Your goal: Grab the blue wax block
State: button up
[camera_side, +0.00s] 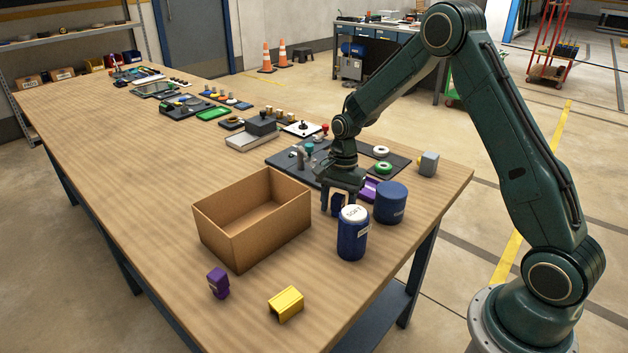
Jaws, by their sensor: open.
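A small dark blue block (338,206) stands on the wooden table, just right of the cardboard box. My gripper (341,199) points down over it and is open. One finger shows at the left of the block; the other is near its right side. The block appears between or just behind the fingers, and I cannot tell whether they touch it. Its upper part is partly hidden by my gripper, and its lower right by a blue can.
An open cardboard box (222,240) stands left. A white-topped blue can (351,241) and a blue cylinder (391,205) stand close right. A purple tray (370,190) is behind. Purple (218,283) and yellow (286,304) blocks lie in front. Dark fixture plates (285,153) lie behind.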

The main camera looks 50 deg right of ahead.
aim_at(338, 197)
jog(key=shift+c, duration=0.2)
dwell(0.3)
jog(key=c, duration=1)
notch_tip(338, 197, up, 20)
jog(key=shift+f, duration=0.1)
dwell(0.6)
